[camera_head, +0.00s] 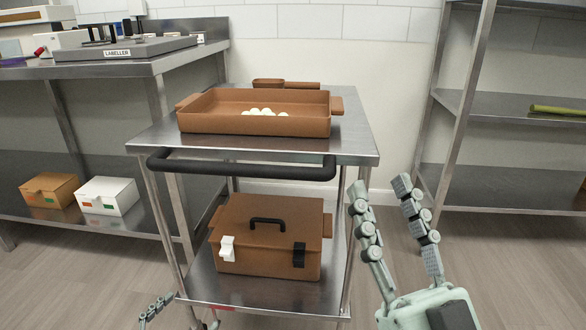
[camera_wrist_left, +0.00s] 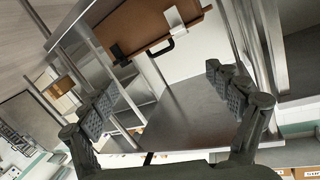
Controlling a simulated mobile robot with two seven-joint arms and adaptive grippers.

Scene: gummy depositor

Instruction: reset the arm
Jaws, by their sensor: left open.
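My left gripper (camera_head: 182,312) shows only as fingertips at the bottom edge of the head view, low in front of the cart. In the left wrist view its two fingers (camera_wrist_left: 158,95) are spread apart with nothing between them. My right gripper (camera_head: 380,187) points up at the right of the cart, its fingers apart and empty. The steel cart (camera_head: 355,148) stands ahead. A brown tray (camera_head: 230,122) with several pale round pieces (camera_head: 265,112) is on its top. A brown lidded box (camera_head: 265,235) sits on its lower shelf; the box also shows in the left wrist view (camera_wrist_left: 135,30).
The cart's black handle bar (camera_head: 240,168) faces me. A steel bench (camera_head: 110,65) with a labeller (camera_head: 117,50) and two small boxes stands at left. A steel shelf rack (camera_head: 510,110) stands at right. Floor between cart and rack is open.

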